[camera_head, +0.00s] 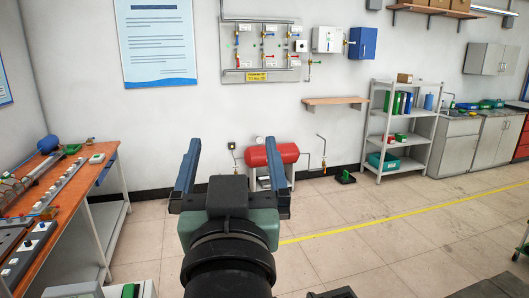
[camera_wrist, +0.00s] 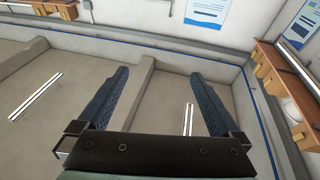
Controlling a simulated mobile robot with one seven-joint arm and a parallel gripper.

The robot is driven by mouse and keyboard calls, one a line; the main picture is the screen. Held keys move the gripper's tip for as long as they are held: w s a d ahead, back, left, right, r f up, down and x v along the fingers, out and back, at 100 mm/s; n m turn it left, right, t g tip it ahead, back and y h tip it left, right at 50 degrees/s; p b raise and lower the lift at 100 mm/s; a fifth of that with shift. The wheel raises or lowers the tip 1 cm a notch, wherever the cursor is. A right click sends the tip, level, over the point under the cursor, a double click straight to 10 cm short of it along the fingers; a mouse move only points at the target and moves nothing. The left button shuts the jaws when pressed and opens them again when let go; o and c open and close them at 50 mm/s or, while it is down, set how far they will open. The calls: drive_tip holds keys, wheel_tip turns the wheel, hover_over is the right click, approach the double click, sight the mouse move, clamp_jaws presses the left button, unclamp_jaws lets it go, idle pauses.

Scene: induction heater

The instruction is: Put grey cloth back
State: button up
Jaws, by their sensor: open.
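My gripper (camera_head: 233,165) is raised in front of me in the head view, its two blue fingers wide apart with nothing between them. It also shows in the wrist view (camera_wrist: 160,95), open and empty, with the ceiling and upper walls behind it. I cannot make out a grey cloth in either view.
A wooden-topped workbench (camera_head: 72,195) with tools and switch boxes runs along the left. A red tank (camera_head: 272,156) stands low by the back wall. A metal shelf (camera_head: 405,113) and grey cabinets (camera_head: 455,147) are at the right. The tiled floor (camera_head: 375,225) right of my arm is mostly clear.

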drive_tip(key=s+d+r+t, duration=0.2)
drive_tip(key=s+r+t, duration=0.1)
drive_tip(key=s+r, duration=0.2)
drive_tip(key=s+d+r+t+h, duration=0.1)
drive_tip(key=s+r+t, duration=0.2)
drive_tip(key=r, duration=0.6)
drive_tip(key=s, duration=0.2)
drive_tip(key=shift+s+d+r+m, duration=0.15)
drive_tip(key=shift+s+d+m, duration=0.25)
